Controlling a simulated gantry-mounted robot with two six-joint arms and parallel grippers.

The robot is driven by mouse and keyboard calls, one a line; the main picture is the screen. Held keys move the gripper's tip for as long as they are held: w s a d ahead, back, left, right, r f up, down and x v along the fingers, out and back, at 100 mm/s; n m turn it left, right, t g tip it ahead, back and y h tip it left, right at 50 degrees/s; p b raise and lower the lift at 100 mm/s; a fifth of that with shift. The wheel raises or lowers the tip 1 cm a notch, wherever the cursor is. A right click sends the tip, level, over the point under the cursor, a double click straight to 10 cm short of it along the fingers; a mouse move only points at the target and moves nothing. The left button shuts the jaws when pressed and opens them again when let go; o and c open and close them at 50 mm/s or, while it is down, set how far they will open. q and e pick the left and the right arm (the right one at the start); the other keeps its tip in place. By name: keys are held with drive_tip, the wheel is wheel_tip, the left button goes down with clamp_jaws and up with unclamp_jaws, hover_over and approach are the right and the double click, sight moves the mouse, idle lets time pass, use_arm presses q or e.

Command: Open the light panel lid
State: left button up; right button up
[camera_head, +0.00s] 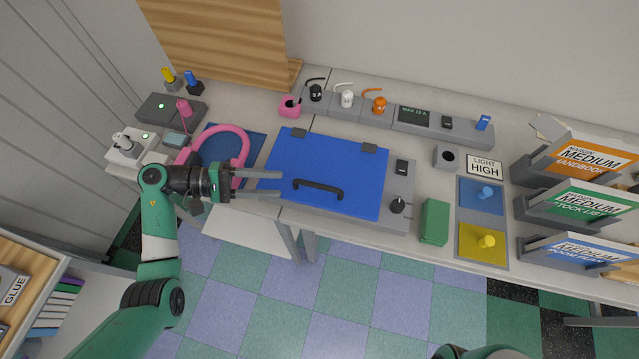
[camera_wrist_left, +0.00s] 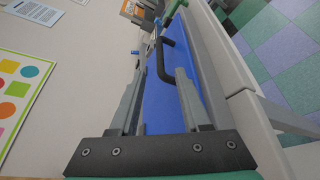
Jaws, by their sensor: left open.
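The light panel lid (camera_head: 335,165) is a flat blue plate lying shut on a grey base (camera_head: 402,180), with two dark hinges at its back edge. A black bar handle (camera_head: 318,189) sits near its front edge. My left gripper (camera_head: 281,184) is open and empty at the lid's left edge, its fingers pointing right towards the handle, apart from it. In the left wrist view the handle (camera_wrist_left: 165,58) shows ahead between the open fingers, above the blue lid (camera_wrist_left: 165,105). Of my right arm only a green part shows at the bottom edge; its gripper is out of view.
A black knob (camera_head: 397,205) and a switch (camera_head: 402,167) are on the base's right side. A green block (camera_head: 434,222) and a blue and yellow panel (camera_head: 481,264) stand further right, then document racks (camera_head: 575,205). A plug strip (camera_head: 440,135) runs behind.

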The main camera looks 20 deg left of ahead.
sight(311, 186)
use_arm(q)
drive_tip(key=p+x, duration=0.1)
drive_tip(key=x, duration=1)
drive_tip(key=shift+d, duration=0.2)
clamp_jaws()
idle(0.9)
